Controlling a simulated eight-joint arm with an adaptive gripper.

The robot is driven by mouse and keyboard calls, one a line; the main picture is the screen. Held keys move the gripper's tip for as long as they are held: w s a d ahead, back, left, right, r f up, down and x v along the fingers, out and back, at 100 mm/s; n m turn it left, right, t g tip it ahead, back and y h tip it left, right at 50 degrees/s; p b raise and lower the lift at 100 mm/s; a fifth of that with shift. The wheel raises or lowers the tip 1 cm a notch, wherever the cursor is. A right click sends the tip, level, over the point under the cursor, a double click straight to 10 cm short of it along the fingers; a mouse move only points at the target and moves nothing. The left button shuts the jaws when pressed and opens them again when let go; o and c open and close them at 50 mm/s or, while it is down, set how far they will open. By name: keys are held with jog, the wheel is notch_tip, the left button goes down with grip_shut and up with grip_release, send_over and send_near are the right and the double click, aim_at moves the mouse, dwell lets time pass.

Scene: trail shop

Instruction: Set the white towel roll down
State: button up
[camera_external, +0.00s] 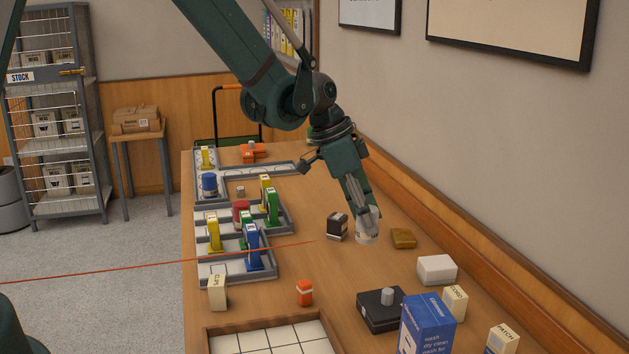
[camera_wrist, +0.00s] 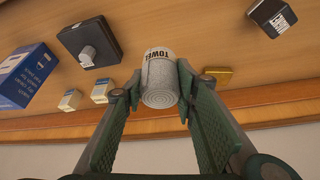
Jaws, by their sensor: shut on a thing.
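The white towel roll (camera_wrist: 159,82) has a dark-lettered "TOWEL" label and is held between the fingers of my gripper (camera_wrist: 157,88) in the wrist view. In the external view my gripper (camera_external: 366,208) points down and is shut on the towel roll (camera_external: 367,232), over the right half of the wooden table (camera_external: 310,262). The fingers hide part of the roll there. I cannot tell whether its lower end touches the table or hangs just above it.
A dark box (camera_external: 338,225) stands close left of the roll, and a brown-gold block (camera_external: 403,238) close right. A white block (camera_external: 437,269), a black box with a grey knob (camera_external: 377,312) and a blue box (camera_external: 427,326) stand nearer. Grey trays (camera_external: 207,271) line the left edge. Table left of the dark box is clear.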

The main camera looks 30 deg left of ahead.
jog(key=w+a, duration=0.4)
jog(key=w, duration=0.1)
jog(key=w+a+n, duration=0.1)
jog(key=w+a, duration=0.3)
jog(key=w, duration=0.1)
jog(key=w+a+n, duration=0.1)
jog(key=w+a, duration=0.3)
jog(key=w, duration=0.1)
jog(key=shift+w+a+r+t+p, duration=0.1)
jog(key=shift+w+r+t+p, duration=0.15)
jog(key=shift+w+t+p, duration=0.15)
jog(key=w+a+n+y, duration=0.1)
jog(key=w+a+n, duration=0.1)
jog(key=w+a, duration=0.9)
jog(key=a, duration=0.3)
jog(key=shift+a+t, duration=0.3)
jog(key=shift+f, duration=0.1)
jog(key=shift+f, duration=3.15)
jog(key=shift+f+b, duration=0.3)
jog(key=shift+f, duration=1.55)
jog(key=shift+f, duration=0.1)
jog(key=o, duration=0.5)
jog(key=shift+f, duration=0.1)
jog(key=o, duration=0.4)
